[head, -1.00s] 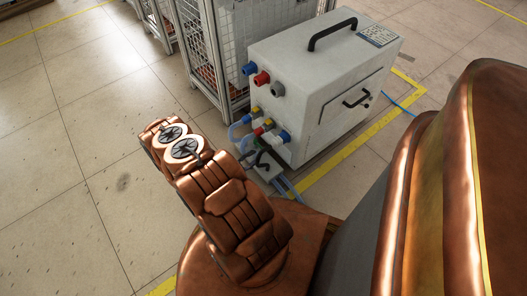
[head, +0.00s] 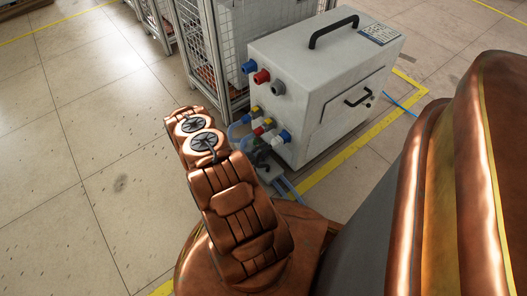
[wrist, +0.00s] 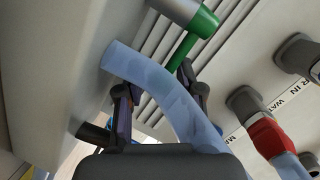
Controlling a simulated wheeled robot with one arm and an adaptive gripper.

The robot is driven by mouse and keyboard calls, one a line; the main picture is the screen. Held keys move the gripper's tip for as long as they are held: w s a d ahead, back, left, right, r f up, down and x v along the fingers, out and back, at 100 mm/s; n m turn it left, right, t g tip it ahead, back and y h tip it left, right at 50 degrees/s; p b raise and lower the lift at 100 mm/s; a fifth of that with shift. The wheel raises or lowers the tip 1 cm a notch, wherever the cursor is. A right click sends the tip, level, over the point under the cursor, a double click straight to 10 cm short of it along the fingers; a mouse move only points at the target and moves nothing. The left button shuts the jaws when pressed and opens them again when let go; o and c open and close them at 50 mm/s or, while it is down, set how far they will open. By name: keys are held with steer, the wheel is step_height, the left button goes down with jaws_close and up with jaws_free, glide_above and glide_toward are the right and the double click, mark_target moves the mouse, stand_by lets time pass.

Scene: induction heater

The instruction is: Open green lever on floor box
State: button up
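The floor box (head: 345,85) is a light grey case with black handles, standing on the floor in the upper right of the head view. The green lever (wrist: 196,37) shows at the top of the wrist view, fixed to a grey metal fitting near a slotted panel. My gripper (wrist: 157,84) is open, with its two dark fingers apart. The right fingertip is close below the lever's lower end; I cannot tell if they touch. A translucent blue hose (wrist: 165,83) crosses the space between the fingers. In the head view my gripper is small and dark near the box's lower front; the lever cannot be made out there.
Blue, red and grey connectors (head: 262,77) stick out of the box's front, with hoses below. A red connector (wrist: 268,138) is at the right of the wrist view. A wire mesh cage (head: 205,60) stands behind the box. Open tiled floor lies left.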

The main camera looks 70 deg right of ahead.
jaws_close()
